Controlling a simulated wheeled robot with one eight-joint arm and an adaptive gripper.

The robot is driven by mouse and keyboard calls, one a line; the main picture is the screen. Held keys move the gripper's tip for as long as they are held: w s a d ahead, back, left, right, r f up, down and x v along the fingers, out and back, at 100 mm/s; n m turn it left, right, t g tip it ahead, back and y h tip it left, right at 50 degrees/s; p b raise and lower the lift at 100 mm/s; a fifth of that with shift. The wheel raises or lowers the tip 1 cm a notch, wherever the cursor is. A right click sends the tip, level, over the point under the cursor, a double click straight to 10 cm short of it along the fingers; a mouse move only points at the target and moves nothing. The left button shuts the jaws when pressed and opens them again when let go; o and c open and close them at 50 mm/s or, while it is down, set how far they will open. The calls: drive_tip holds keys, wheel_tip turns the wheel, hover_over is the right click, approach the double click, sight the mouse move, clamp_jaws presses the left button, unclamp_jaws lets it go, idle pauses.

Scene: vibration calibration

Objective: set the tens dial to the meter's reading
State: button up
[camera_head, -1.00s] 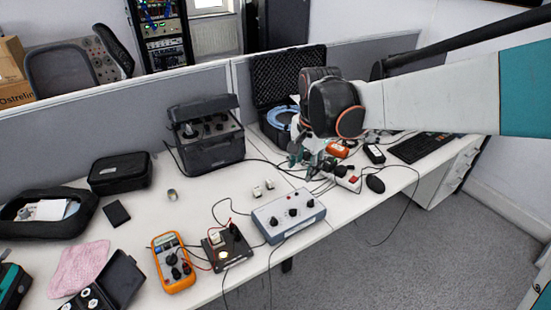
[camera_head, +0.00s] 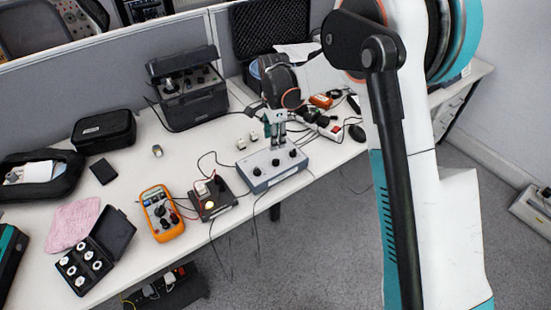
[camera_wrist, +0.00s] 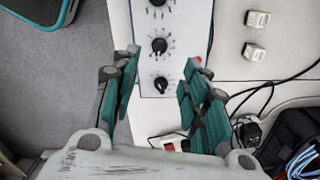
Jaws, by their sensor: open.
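The grey dial box (camera_head: 282,171) stands on the desk with three black knobs in a row on top. It also shows in the wrist view (camera_wrist: 178,22), where the near knob (camera_wrist: 161,84) and the middle knob (camera_wrist: 159,46) have printed scales. I cannot read which is the tens dial. My gripper (camera_head: 277,146) is over the box. In the wrist view its fingers (camera_wrist: 160,62) are apart, either side of the knob row, with nothing between them gripped. The orange meter (camera_head: 162,212) lies left of the box; its display is too small to read.
A small black unit with wires (camera_head: 212,197) sits between meter and box. Two white blocks (camera_head: 247,142) lie behind the box. A red-and-white power strip (camera_head: 322,124) and cables are to the right. An open black case (camera_head: 113,228) holds several weights. The desk's front edge is close.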

sight(274, 160)
wheel_tip(274, 160, down, 10)
drive_tip(key=b, duration=0.2)
drive_tip(key=shift+f+b, duration=0.1)
drive_tip(key=shift+b, duration=0.3)
clamp_jaws()
